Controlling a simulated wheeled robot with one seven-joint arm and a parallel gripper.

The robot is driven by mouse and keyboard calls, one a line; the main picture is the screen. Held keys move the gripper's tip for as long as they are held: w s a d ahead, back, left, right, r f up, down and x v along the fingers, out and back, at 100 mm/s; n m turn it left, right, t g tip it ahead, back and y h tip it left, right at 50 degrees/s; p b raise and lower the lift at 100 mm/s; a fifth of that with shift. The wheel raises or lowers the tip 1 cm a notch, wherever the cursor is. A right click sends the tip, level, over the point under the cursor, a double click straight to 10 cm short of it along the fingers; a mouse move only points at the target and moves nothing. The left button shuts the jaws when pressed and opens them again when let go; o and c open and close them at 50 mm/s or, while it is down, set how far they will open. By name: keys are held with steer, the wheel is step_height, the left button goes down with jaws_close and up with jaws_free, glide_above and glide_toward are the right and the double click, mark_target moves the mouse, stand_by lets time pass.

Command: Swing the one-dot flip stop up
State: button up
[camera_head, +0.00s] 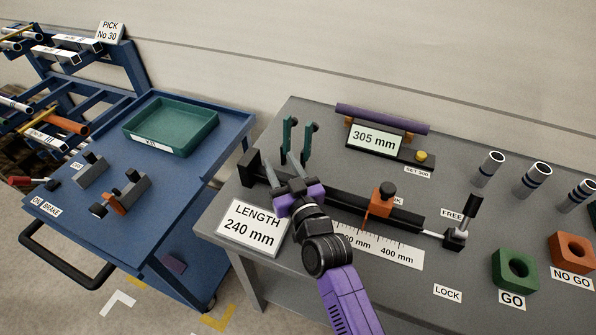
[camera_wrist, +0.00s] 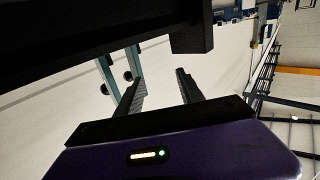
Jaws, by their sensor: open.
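Two teal flip stops stand at the left part of the black rail (camera_head: 338,200) on the grey bench. The left one (camera_head: 287,138) and the right one (camera_head: 307,142) both look upright in the head view, with dark knobs near their tops. I cannot make out dots on either. Both stops also show in the wrist view, one at left (camera_wrist: 107,75) and one nearer the fingers (camera_wrist: 133,65). My gripper (camera_head: 283,170) is open and empty, in front of the stops at the rail. In the wrist view its fingers (camera_wrist: 159,77) are spread; contact with a stop cannot be told.
A "LENGTH 240 mm" sign (camera_head: 250,228) lies left of my arm. An orange slider block (camera_head: 383,196) and a lever (camera_head: 470,210) sit along the rail to the right. A "305 mm" display (camera_head: 376,139) stands behind. A blue cart (camera_head: 180,190) is at left.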

steer(key=s+d+r+t+b, duration=0.1)
steer(key=s+d+r, duration=0.2)
steer(key=s, duration=0.3)
steer(key=shift+s+d+m, duration=0.15)
steer(key=shift+d+m, duration=0.25)
steer(key=shift+d, duration=0.25)
steer(key=shift+r, duration=0.1)
steer(key=shift+c, duration=0.5)
